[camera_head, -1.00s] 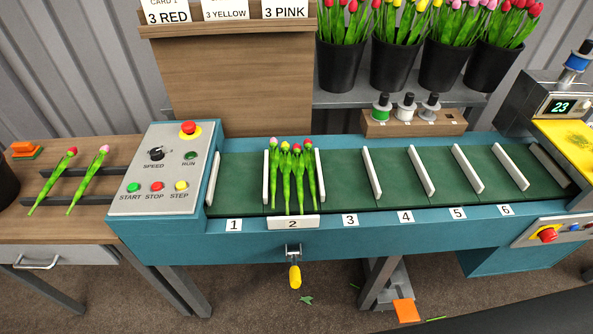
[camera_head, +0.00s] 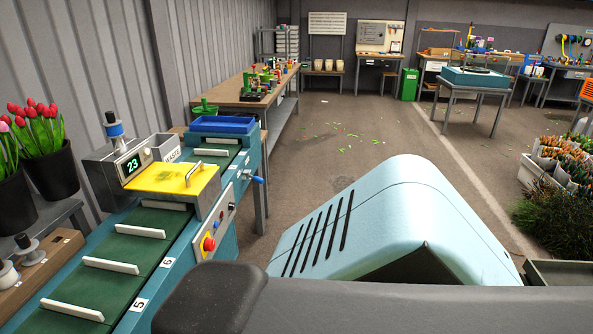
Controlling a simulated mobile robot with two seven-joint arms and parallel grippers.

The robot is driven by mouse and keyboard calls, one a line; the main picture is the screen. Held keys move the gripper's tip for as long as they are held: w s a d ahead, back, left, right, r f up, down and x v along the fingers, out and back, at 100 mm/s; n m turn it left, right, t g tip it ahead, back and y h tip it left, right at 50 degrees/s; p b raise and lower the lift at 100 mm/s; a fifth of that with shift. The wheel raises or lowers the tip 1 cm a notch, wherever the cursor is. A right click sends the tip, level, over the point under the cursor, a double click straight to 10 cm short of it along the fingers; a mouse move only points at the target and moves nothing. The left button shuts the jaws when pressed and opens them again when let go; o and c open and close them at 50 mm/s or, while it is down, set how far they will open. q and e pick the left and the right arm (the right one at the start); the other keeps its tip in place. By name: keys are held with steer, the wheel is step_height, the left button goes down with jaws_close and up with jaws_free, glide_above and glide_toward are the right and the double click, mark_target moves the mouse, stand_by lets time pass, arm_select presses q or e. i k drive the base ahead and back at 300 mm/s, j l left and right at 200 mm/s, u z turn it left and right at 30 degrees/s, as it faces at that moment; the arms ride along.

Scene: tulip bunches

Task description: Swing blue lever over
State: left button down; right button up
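The blue lever (camera_head: 256,180) sticks out from the front side of the conveyor machine, just beyond the small control panel (camera_head: 213,224) with its red knob. Its handle points to the right and slightly down, and nothing touches it. It lies below the far belt section with the blue tray. Neither my left nor my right gripper is in the head view.
The conveyor (camera_head: 130,250) runs away along the left, with a yellow plate (camera_head: 172,178) and a 23 display. A blue tray (camera_head: 223,124) sits at its far end. A workbench (camera_head: 258,88) stands beyond. Open floor (camera_head: 340,130) lies right of the machine.

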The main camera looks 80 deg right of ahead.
mark_target(256, 178)
steer(key=z, duration=2.2)
steer(key=i+l+z, duration=0.15)
steer(key=i+l, duration=0.15)
steer(key=i, duration=0.4)
steer(key=i+l+z, duration=0.1)
steer(key=i, duration=0.55)
steer(key=i+l+z, duration=0.15)
steer(key=i, duration=0.55)
steer(key=l, duration=0.1)
